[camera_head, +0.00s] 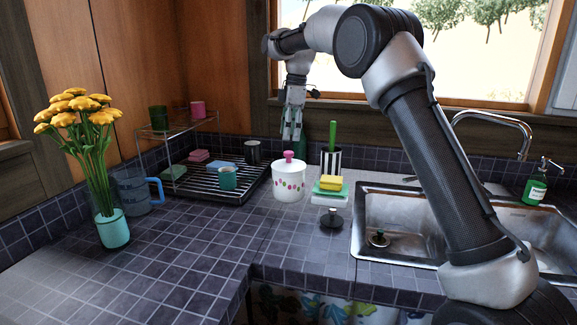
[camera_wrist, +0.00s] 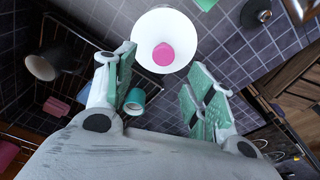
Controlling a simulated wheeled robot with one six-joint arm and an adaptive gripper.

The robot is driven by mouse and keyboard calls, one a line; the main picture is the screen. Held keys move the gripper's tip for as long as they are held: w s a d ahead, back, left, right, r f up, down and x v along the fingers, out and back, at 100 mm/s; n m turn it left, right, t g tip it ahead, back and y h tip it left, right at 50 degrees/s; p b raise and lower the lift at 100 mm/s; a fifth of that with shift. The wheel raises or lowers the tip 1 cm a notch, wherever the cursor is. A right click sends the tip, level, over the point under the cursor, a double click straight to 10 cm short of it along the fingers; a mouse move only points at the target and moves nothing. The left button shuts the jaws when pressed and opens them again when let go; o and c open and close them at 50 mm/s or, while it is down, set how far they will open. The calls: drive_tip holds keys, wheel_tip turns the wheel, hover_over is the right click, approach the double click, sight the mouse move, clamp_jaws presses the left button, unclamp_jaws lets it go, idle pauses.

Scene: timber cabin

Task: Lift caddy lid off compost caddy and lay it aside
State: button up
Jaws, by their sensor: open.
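The compost caddy (camera_head: 289,184) is a white pot with coloured dots, upright on the tiled counter. Its white caddy lid (camera_head: 287,165) with a pink knob (camera_head: 289,155) sits on top. In the wrist view the round white lid (camera_wrist: 150,25) and the pink knob (camera_wrist: 163,54) show from above. My gripper (camera_head: 292,136) points down above the knob in the head view, apart from it. In the wrist view my gripper (camera_wrist: 160,70) has its green-padded fingers spread, with nothing between them; the knob appears just beyond their gap.
A black dish rack (camera_head: 205,185) with a teal mug (camera_head: 228,178) stands left of the caddy. A yellow sponge (camera_head: 331,182), a striped pot (camera_head: 331,160) and a dark round object (camera_head: 331,219) are to the right, before the sink (camera_head: 400,225). The front-left counter is clear beyond the flower vase (camera_head: 112,230).

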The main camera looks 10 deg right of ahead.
sight(289, 152)
drive_tip(key=f, duration=0.7)
drive_tip(key=shift+s+a+f, duration=0.2)
drive_tip(key=shift+a+f, duration=0.05)
drive_tip(key=shift+a, duration=0.05)
drive_tip(key=c, duration=1.1)
